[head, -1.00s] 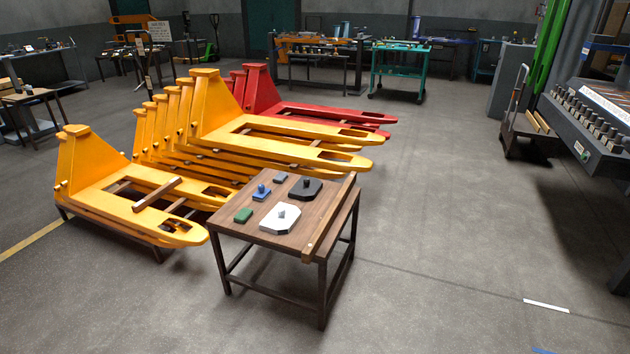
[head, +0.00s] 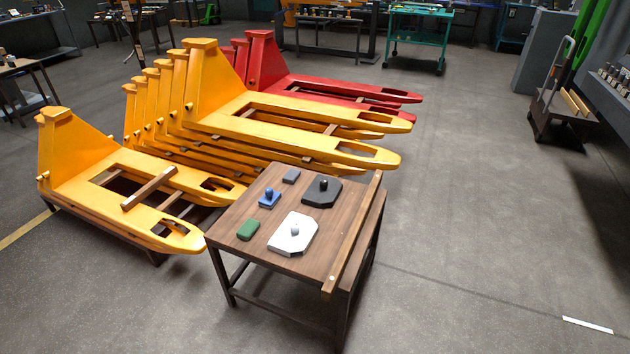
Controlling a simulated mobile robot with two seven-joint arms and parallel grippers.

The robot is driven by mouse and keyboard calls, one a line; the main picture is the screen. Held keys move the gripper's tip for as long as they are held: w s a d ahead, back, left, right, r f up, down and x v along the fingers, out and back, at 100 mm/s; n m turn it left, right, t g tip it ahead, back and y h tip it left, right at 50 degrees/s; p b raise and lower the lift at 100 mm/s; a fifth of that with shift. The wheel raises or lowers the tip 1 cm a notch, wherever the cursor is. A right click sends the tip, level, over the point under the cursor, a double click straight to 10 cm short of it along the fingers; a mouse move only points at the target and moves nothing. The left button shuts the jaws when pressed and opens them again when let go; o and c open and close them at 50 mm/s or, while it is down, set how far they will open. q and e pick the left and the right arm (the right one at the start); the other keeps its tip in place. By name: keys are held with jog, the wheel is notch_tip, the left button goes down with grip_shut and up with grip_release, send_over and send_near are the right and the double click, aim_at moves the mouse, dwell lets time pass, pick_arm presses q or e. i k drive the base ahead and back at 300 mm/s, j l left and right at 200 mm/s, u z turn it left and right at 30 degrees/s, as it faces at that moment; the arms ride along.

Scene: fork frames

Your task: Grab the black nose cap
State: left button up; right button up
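A black plate with cut corners and a round knob on top (head: 328,198), which looks like the black nose cap, lies at the back right of a small wooden table (head: 234,264). A white plate of similar shape with a grey knob (head: 285,241) lies in front of it. A small blue piece with a knob (head: 269,201), a green block (head: 248,230) and a small grey block (head: 291,176) lie to the left on the same table. Neither of my grippers is in view.
A wooden bar (head: 350,238) lies along the table's right edge. Yellow fork frames (head: 150,232) stand close on the left and behind, with red ones (head: 350,92) further back. A cart (head: 560,108) stands at the right. The floor right of the table (head: 470,220) is clear.

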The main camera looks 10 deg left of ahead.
aim_at(324, 190)
jog(key=i+j, duration=0.2)
jog(key=j, duration=0.2)
jog(key=i+j, duration=0.25)
jog(key=j, duration=0.15)
jog(key=i+j, duration=0.2)
jog(key=j, duration=0.2)
jog(key=i+j, duration=0.25)
jog(key=j, duration=0.2)
jog(key=i, duration=0.3)
